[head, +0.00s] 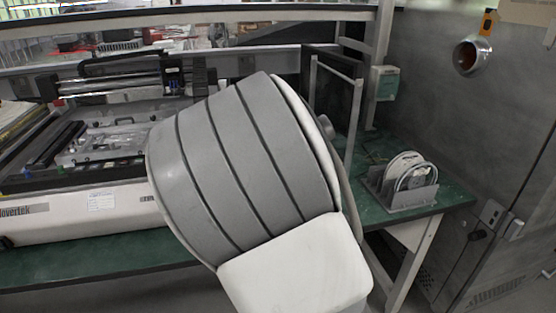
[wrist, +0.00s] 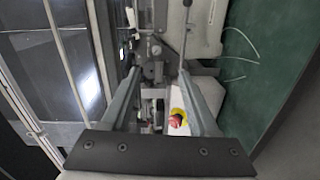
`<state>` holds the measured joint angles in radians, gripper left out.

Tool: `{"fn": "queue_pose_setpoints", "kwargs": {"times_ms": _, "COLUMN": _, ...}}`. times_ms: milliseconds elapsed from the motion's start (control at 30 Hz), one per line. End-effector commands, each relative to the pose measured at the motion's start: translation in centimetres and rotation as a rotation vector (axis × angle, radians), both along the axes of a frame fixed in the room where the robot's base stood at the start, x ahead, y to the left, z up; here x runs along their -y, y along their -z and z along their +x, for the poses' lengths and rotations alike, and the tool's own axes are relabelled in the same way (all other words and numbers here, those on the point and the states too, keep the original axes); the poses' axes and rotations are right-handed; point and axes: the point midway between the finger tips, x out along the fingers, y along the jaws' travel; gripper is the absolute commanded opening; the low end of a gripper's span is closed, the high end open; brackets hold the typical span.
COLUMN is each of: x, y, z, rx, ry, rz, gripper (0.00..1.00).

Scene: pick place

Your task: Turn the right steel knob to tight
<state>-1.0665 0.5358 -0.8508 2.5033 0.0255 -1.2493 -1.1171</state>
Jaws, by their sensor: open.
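My gripper (wrist: 158,76) is open in the wrist view, its two grey fingers spread apart with nothing held between them. Past the fingertips are small round metal parts (wrist: 155,50) of a machine. I cannot tell which of them, if any, is the right steel knob. In the head view the machine (head: 122,196) is a long white and black unit on the bench at the left. My large grey and white arm covers the middle of that view, and my gripper is hidden there.
The green bench top (head: 448,190) holds a grey rack (head: 412,197) with round reels at the right. A grey metal cabinet (head: 440,110) with a round steel port (head: 472,56) stands at the far right. In the wrist view, a red and yellow button (wrist: 177,119) shows between the fingers.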

Motion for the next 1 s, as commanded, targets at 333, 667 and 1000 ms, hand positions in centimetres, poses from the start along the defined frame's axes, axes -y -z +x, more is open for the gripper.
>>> {"fn": "queue_pose_setpoints", "kwargs": {"times_ms": 333, "x": -1.4, "y": 0.1, "z": 1.1, "rx": 0.064, "ry": -0.036, "rz": -0.056, "gripper": 0.61}}
{"fn": "queue_pose_setpoints", "kwargs": {"times_ms": 667, "x": -3.1, "y": 0.2, "z": 7.0, "rx": 0.062, "ry": -0.036, "rz": -0.056, "gripper": 0.61}}
{"fn": "queue_pose_setpoints", "kwargs": {"times_ms": 1000, "x": -4.7, "y": 0.2, "z": 12.9, "rx": 0.061, "ry": -0.035, "rz": -0.055, "gripper": 0.61}}
